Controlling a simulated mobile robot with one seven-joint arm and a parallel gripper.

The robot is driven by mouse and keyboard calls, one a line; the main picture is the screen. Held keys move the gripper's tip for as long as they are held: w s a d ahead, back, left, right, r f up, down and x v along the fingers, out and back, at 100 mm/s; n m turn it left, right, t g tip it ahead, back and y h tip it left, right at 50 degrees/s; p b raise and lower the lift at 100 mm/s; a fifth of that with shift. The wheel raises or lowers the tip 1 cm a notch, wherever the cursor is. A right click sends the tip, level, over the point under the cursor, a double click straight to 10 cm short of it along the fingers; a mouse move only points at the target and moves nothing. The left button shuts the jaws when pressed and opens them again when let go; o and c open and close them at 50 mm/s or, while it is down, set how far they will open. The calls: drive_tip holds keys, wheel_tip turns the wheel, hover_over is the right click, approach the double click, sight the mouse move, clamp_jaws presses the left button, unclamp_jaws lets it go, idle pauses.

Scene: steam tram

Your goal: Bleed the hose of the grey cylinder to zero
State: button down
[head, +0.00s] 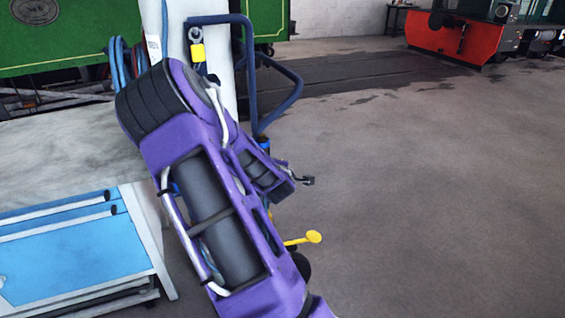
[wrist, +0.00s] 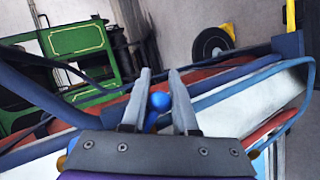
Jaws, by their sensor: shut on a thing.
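In the wrist view, the two grey fingers of my gripper (wrist: 160,78) stand on either side of a small round blue knob (wrist: 160,101) and are shut on it. A short blue stem shows below the knob. In the head view, a pale grey cylinder (head: 175,28) with a printed label stands upright, its lower part hidden behind my purple arm. A blue and a dark hose (head: 118,62) loop at its left. No gauge reading can be made out.
A blue tubular trolley frame (head: 283,103) rises beside the cylinder. A blue drawer cabinet (head: 75,250) is at lower left, and a yellow-ended lever (head: 313,237) sticks out near my arm. Green bodywork (head: 60,35) stands behind. The floor at right is clear up to a red vehicle (head: 440,38).

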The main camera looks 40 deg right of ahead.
drive_tip(key=shift+w+a+f+m+t+y+p, duration=0.15)
drive_tip(key=shift+w+a+f+m+y, duration=0.1)
drive_tip(key=shift+a+m+y, duration=0.55)
drive_tip(key=shift+w+a+f+m+t+y+p, duration=0.15)
drive_tip(key=shift+a+f+m+y, duration=0.15)
drive_tip(key=shift+a+m+y, duration=0.4)
drive_tip(key=shift+w+a+f+m+y+p, duration=0.1)
drive_tip(key=shift+w+a+f+m+y, duration=0.15)
drive_tip(key=shift+a+m+y, duration=0.5)
drive_tip(key=shift+a+y, duration=0.1)
drive_tip(key=shift+y, duration=0.15)
drive_tip(key=c, duration=0.7)
unclamp_jaws()
drive_tip(key=shift+s+r, duration=0.1)
drive_tip(key=shift+s, duration=0.05)
drive_tip(key=p+v, duration=0.2)
drive_tip(key=v, duration=1.5)
